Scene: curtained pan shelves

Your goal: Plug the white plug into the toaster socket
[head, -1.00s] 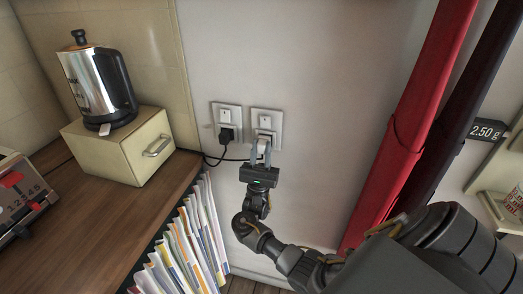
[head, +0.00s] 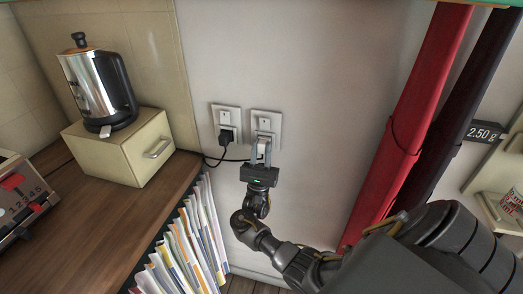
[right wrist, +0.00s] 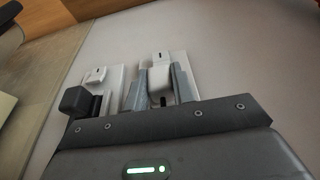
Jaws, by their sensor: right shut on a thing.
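The white plug (head: 261,148) is between the fingers of my right gripper (head: 261,152), which is shut on it. The plug is at the lower half of the right wall socket (head: 266,123). In the right wrist view the white plug (right wrist: 159,78) lies between the two grey fingers, right up against the white socket plate (right wrist: 162,58). I cannot tell whether its pins are in the holes. The toaster (head: 22,200) shows partly at the left edge, on the counter. My left gripper is not in view.
A black plug (head: 226,136) sits in the left wall socket (head: 227,113). A kettle (head: 100,85) stands on a cream box (head: 125,150) on the wooden counter (head: 95,210). Files (head: 185,245) stand below the counter edge. A red curtain (head: 405,130) hangs at the right.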

